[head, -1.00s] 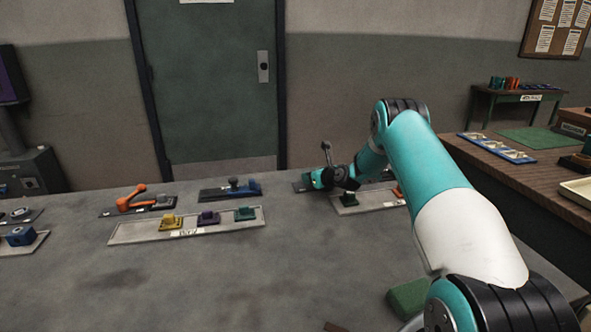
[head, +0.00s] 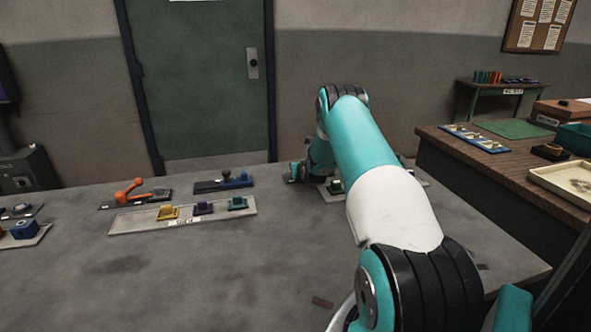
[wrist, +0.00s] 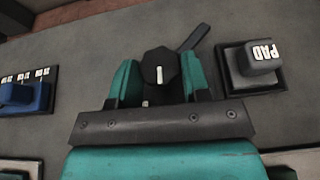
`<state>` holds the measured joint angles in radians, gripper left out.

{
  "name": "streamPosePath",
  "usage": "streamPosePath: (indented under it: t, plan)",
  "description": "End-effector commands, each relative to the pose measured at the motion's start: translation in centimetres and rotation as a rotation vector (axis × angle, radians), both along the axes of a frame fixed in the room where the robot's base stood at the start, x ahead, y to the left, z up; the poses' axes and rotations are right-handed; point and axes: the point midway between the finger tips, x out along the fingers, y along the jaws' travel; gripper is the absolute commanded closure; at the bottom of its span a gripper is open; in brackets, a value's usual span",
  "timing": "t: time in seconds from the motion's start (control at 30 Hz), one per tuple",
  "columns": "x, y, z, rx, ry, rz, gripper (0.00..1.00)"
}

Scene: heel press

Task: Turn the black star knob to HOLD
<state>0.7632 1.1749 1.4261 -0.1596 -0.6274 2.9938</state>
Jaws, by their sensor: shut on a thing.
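A black, many-sided knob (wrist: 160,67) with a short white mark sits between the teal fingers of my gripper (wrist: 158,76) in the wrist view. My gripper is shut on the knob's sides. The white mark runs up and down in that view. A dark lever (wrist: 195,38) sticks out behind the knob to the upper right. No HOLD lettering is readable. In the head view my gripper (head: 298,172) is at the far part of the table, and the knob is hidden behind it and the arm.
A grey block marked PAD (wrist: 257,60) stands close right of my gripper. A blue slider (wrist: 22,97) with a marked scale is at left. On the grey table (head: 230,270), an orange lever (head: 130,193) and a tray (head: 140,222) of coloured blocks lie left. The near table is mostly clear.

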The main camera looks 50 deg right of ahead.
Motion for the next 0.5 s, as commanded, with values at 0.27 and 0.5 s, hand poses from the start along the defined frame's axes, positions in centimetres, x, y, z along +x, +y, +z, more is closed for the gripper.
streamPosePath:
  t: [0.27, 0.5]
  plan:
    - [0.01, -0.07, 0.16, -0.002, -0.002, -0.001, 0.36]
    - [0.04, 0.0, 0.08, -0.001, -0.002, 0.001, 0.31]
